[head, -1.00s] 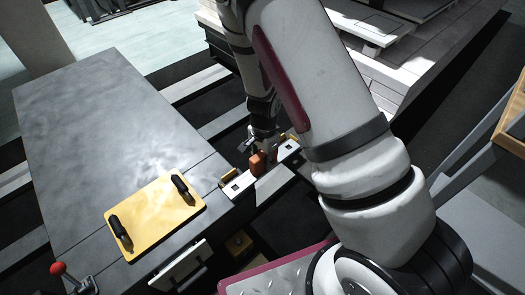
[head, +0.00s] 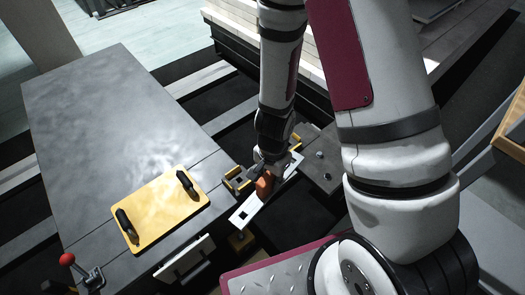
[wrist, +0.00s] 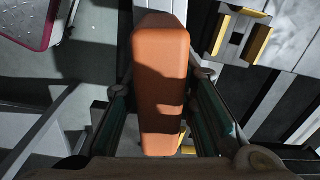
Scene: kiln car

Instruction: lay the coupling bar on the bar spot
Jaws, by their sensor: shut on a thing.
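The coupling bar (head: 245,211) is a flat white bar with dark square holes and an orange grip block (head: 265,185). My gripper (head: 264,174) is shut on the block; in the wrist view the dark fingers stand on both sides of the orange block (wrist: 160,85). The bar is out over the gap, beside yellow brackets (head: 237,180) at the grey deck's edge. These brackets also show in the wrist view (wrist: 258,44), right of the block, with a dark square between them. I cannot make out a marked bar spot for certain.
The grey deck (head: 115,125) carries a yellow plate (head: 160,212) with two black handles. A red-knobbed lever (head: 68,260) stands at its front corner. A dark plate with two knobs (head: 320,155) lies right of the bar. Pale stacked slabs (head: 240,40) are behind.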

